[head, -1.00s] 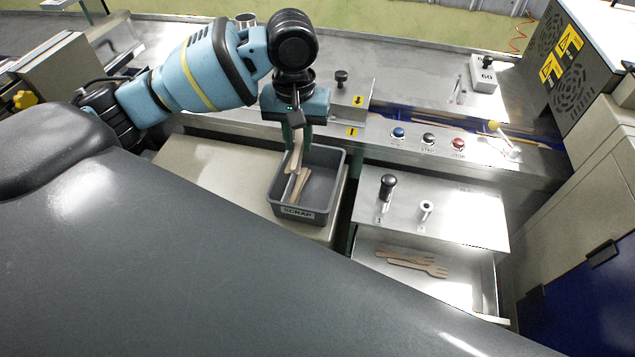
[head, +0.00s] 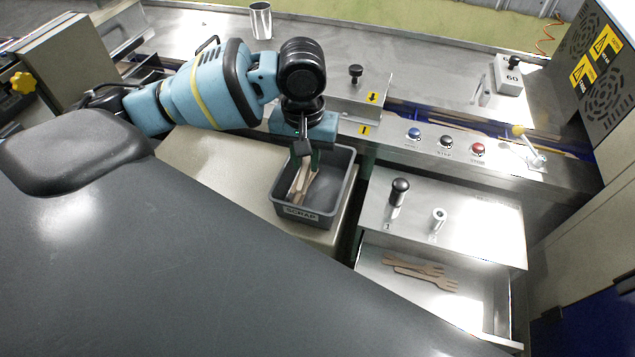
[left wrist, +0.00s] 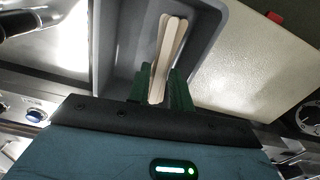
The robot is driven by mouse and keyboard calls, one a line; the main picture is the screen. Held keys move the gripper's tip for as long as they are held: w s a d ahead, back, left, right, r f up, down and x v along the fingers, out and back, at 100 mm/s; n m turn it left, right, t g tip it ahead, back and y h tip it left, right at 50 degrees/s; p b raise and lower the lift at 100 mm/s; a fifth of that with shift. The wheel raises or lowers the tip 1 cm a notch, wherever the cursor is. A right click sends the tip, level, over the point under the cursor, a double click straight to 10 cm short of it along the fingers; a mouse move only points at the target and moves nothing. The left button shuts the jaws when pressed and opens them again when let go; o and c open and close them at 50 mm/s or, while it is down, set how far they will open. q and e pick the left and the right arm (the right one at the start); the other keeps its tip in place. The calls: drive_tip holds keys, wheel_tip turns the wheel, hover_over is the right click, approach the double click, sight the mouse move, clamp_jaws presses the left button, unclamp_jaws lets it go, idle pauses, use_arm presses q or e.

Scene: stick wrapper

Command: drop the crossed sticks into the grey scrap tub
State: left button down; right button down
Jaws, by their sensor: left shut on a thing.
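The grey scrap tub (head: 325,211), labelled SCRAP, stands on a pale cabinet top left of the drawer. My left gripper (head: 306,163) is over the tub opening with its fingers low, shut on a wooden stick. Wooden sticks (head: 301,186) show beneath the fingers, inside the tub outline. In the left wrist view, the green fingers (left wrist: 163,88) close around the lower end of a pale stick (left wrist: 160,55), and another stick lies almost alongside it. Whether the held stick touches the tub floor is hard to tell. My right gripper is not in view.
An open metal drawer (head: 480,305) holds wooden forks (head: 425,272). Above it, a metal top carries a black-knobbed post (head: 398,192) and a small metal post (head: 438,219). A control strip with blue, black and red buttons (head: 478,149) runs behind. A metal cup (head: 261,20) stands at the back.

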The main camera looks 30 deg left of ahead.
use_arm(q)
drive_tip(key=shift+r, duration=0.1)
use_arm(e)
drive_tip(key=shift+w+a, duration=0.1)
use_arm(q)
drive_tip(key=c, duration=1.2)
unclamp_jaws()
drive_tip(key=shift+o, duration=0.2)
drive_tip(key=shift+r, duration=0.1)
wheel_tip(320, 180, up, 7)
drive_tip(key=shift+f+p, duration=0.1)
drive_tip(key=shift+p, duration=0.45)
drive_tip(key=shift+r, duration=0.45)
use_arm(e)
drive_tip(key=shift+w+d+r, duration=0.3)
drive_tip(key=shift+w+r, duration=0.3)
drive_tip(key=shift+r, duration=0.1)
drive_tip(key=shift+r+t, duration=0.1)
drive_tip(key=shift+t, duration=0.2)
use_arm(q)
drive_tip(key=shift+f, duration=0.1)
